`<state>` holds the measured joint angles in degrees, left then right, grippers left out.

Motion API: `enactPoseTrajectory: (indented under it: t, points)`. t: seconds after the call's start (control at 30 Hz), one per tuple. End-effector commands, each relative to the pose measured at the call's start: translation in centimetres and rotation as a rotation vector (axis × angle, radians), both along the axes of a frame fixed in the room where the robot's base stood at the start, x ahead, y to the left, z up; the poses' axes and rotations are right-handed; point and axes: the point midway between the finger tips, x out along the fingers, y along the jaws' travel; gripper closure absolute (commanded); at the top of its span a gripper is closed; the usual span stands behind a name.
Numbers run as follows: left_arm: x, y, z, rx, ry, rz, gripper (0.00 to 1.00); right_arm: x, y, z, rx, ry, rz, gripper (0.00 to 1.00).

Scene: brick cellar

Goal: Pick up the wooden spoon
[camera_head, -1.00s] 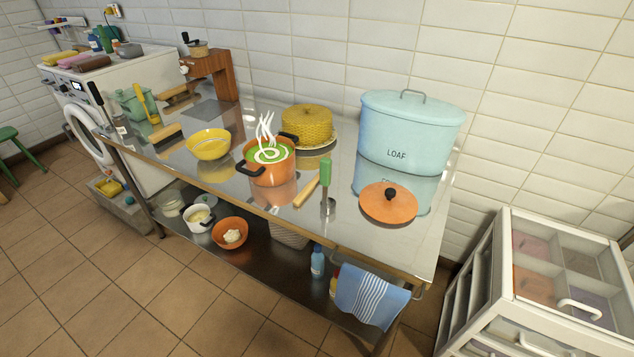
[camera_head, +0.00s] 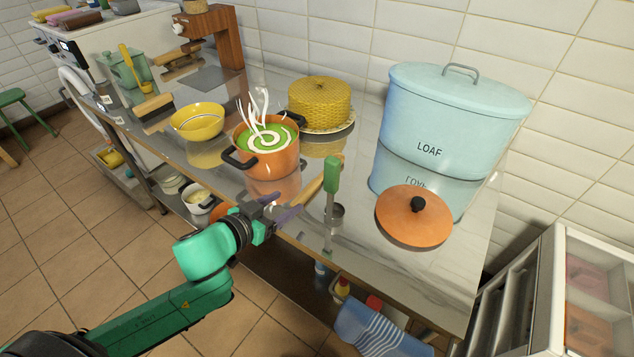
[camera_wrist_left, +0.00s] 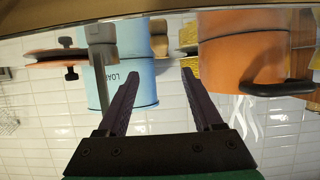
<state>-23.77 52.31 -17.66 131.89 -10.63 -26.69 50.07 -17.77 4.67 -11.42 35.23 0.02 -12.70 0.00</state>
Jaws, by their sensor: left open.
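The wooden spoon (camera_head: 312,188) is a light wooden stick lying on the steel table near its front edge, between the orange pot (camera_head: 284,160) and a green-handled utensil (camera_head: 332,175). Its near end is partly hidden by my left gripper (camera_head: 287,206), so I cannot make out its bowl. The left gripper is open, its purple fingers pointing at the spoon's near end from the front edge. In the left wrist view the open fingers (camera_wrist_left: 160,82) have nothing visibly held between them. A brown piece between utensil and pot there may be the spoon. My right gripper is not in view.
The pot holds green soup with white steam shapes. An orange lid (camera_head: 412,217) and a blue LOAF bin (camera_head: 450,125) stand to the right. A yellow bowl (camera_head: 198,120) and a woven yellow dome (camera_head: 320,100) stand around the pot. A striped towel (camera_head: 380,332) hangs at the front.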

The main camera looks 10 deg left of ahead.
Motion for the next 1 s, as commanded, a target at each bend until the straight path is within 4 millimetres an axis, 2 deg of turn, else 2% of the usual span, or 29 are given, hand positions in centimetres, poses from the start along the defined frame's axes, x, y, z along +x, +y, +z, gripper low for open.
enactPoseTrajectory:
  t: [0.1,0.23,0.37,0.57,0.8,0.83,1.0]
  points:
    - [2.0,-0.7,-0.6,-0.002,-0.004,0.002,0.32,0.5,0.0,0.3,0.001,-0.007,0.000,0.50]
    - [3.6,-1.3,-1.4,-0.003,-0.001,0.003,0.32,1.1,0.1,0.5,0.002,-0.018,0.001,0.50]
    - [4.7,-1.8,-1.9,-0.002,-0.001,0.002,0.32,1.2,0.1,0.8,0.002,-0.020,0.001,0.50]
    - [7.9,-2.9,-3.3,-0.002,-0.002,0.002,0.32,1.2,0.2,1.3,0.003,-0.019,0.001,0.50]
    - [8.4,-3.2,-3.8,-0.001,0.000,0.000,0.32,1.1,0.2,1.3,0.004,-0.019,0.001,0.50]
    - [8.4,-3.2,-3.8,-0.001,0.000,0.000,0.36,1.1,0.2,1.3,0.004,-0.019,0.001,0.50]
    - [8.4,-3.2,-3.8,-0.001,0.000,0.000,1.00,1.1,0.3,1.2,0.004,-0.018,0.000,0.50]
